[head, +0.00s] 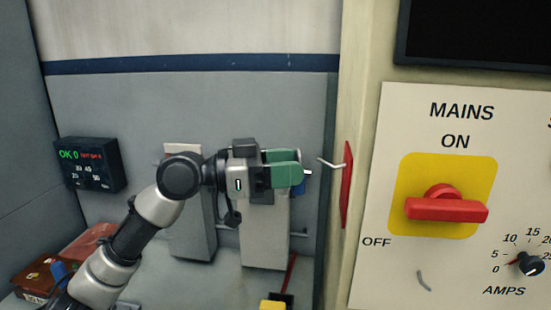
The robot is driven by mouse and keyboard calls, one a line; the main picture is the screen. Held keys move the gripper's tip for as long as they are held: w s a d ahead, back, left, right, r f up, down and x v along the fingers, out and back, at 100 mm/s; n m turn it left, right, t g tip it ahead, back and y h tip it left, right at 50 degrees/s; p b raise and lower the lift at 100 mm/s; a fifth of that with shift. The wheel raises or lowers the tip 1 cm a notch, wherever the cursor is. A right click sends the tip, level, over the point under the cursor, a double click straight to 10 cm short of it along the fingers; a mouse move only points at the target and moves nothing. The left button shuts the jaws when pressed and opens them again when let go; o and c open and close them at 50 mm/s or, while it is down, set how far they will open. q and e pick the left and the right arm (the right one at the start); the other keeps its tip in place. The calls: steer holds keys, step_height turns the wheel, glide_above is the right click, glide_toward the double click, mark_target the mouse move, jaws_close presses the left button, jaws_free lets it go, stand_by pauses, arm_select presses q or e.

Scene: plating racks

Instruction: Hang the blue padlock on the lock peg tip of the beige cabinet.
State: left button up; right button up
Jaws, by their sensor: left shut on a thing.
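My left gripper (296,168), with green fingers, reaches in from the left and is shut on the blue padlock (299,188). Only a small blue part of the padlock shows past the fingers; a short pale metal bit shows at the fingertips, perhaps its shackle. The beige cabinet (364,60) stands to the right. A thin metal lock peg (329,164) sticks out leftward from a red plate (347,187) on the cabinet's side. The fingertips are a little left of the peg tip, with a small gap in the picture; depth is hard to judge.
Grey-white upright blocks (265,235) stand behind my gripper. A black display (90,165) is at left, and a reddish-brown box (40,278) sits lower left.

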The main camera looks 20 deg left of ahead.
arm_select(q)
steer(key=shift+w+d+p, duration=0.2)
steer(key=shift+d+p, duration=0.2)
steer(key=shift+d, duration=0.25)
steer(key=shift+w+d+p, duration=0.15)
steer(key=shift+d+p, duration=0.25)
steer(key=shift+d, duration=0.2)
steer(key=d, duration=0.1)
steer(key=d+f, duration=0.1)
steer(key=w+d, duration=0.1)
steer(key=shift+f+p, duration=0.3)
steer(key=shift+f, duration=0.05)
steer(key=o, duration=1)
steer(key=shift+o, duration=0.2)
steer(key=shift+s, duration=0.1)
